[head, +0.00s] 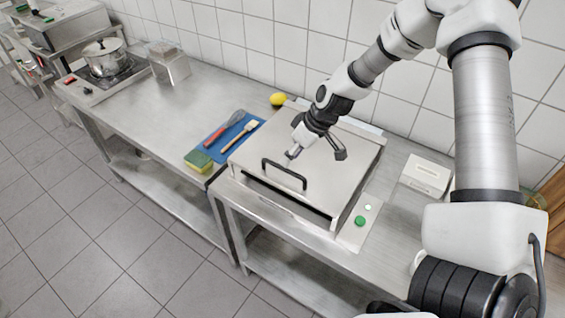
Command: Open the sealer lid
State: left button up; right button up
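The sealer (345,215) is a low steel box on the right-hand steel table. Its flat steel lid (335,175) lies over it, with a dark gap along the front edge. A black bar handle (284,175) stands on the lid near the front. My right gripper (316,153) reaches down over the lid, just behind the handle. Its two fingers are spread apart with nothing between them. One finger ends close to the handle; I cannot tell whether it touches. My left gripper is not in view.
A side panel with a green button (360,221) adjoins the sealer. A white box (425,175) stands to the right. A blue mat (228,138) with utensils, a sponge (198,161) and a lemon (278,99) lie left. A tiled wall is behind; the floor in front is clear.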

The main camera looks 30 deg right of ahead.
aim_at(285, 171)
jog(key=f, duration=0.1)
jog(key=a+f+b, duration=0.1)
jog(key=f, duration=0.1)
jog(key=shift+s+b, duration=0.2)
jog(key=shift+b, duration=0.1)
jog(key=shift+w+f, duration=0.75)
jog(key=shift+w, duration=0.55)
jog(key=shift+s+r, duration=0.15)
jog(key=shift+s, duration=0.05)
jog(key=shift+s+r, duration=0.3)
jog(key=shift+s, duration=0.25)
grip_shut()
jog(key=shift+w+f, duration=0.15)
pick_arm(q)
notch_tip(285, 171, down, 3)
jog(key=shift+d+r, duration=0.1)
